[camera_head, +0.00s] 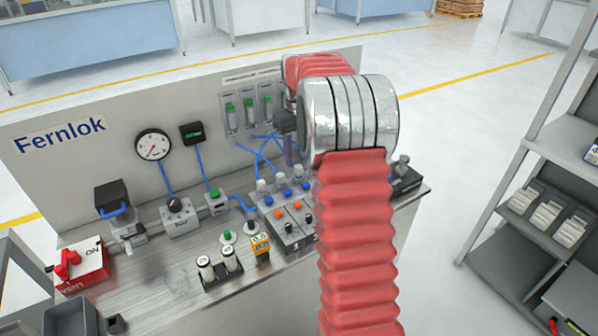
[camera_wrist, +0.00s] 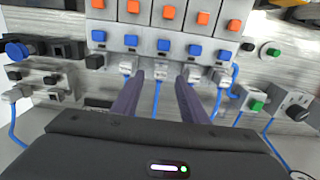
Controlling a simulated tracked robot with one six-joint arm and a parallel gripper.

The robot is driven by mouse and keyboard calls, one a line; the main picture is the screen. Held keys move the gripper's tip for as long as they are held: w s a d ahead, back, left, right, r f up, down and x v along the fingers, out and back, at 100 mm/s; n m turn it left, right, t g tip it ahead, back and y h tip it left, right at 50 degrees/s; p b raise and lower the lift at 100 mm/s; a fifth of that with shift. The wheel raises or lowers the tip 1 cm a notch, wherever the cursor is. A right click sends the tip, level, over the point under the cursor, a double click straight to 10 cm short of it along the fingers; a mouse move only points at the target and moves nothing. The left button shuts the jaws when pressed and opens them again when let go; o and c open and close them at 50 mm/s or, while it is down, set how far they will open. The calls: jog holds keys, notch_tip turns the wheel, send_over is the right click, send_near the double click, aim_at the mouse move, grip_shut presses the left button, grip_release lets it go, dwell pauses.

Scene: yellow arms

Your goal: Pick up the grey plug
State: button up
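In the wrist view, a row of small grey plug-like connectors with blue hoses lines the near side of the valve block (camera_wrist: 178,43). One grey connector (camera_wrist: 161,73) shows in the gap between my fingers. I cannot tell for sure which piece is the grey plug. My gripper (camera_wrist: 160,80) is open, its two dark purple fingers apart, with nothing visibly clamped. Their tips appear close to the connector row; contact cannot be told. In the head view, my gripper (camera_head: 289,163) points down above the back of the block (camera_head: 290,212), partly hidden by my red-sleeved arm.
Left of the block in the head view stand a green-topped piece (camera_head: 227,237), a yellow meter (camera_head: 261,246) and a black rack with two white cylinders (camera_head: 220,266). Blue hoses (camera_head: 262,150) loop near my gripper. The back panel (camera_head: 90,150) rises behind.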

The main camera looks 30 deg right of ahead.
aim_at(298, 166)
notch_tip(298, 166, down, 5)
dwell(0.3)
jog(key=shift+c, duration=0.2)
grip_shut()
dwell(0.5)
